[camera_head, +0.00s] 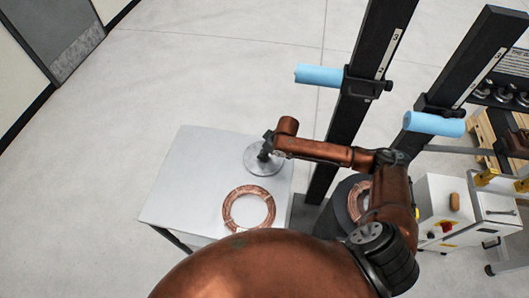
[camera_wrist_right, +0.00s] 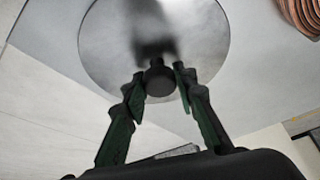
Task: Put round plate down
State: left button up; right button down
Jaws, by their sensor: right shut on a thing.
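The round plate (camera_head: 253,165) is a grey metal disc with a dark knob at its centre. In the head view it is over the back right part of the light grey table (camera_head: 190,185). I cannot tell whether it touches the tabletop or hangs just above it. My right gripper (camera_head: 265,150) is at the knob. In the right wrist view the fingers (camera_wrist_right: 160,85) are shut on the knob (camera_wrist_right: 160,77), with the plate (camera_wrist_right: 105,50) spread out beyond them. My left gripper is not in view.
A copper tube coil (camera_head: 230,217) lies on the table in front of the plate, and also shows in the right wrist view (camera_wrist_right: 300,12). Black uprights with blue rollers (camera_head: 320,76) stand right of the table. Another coil (camera_head: 354,203) sits partly hidden behind my arm. The table's left side is clear.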

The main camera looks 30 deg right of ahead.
jog(key=c, duration=1.6)
grip_release()
jog(key=shift+f, duration=0.1)
jog(key=p+v, duration=0.1)
jog(key=v, duration=1.1)
jog(key=shift+s+d, duration=0.1)
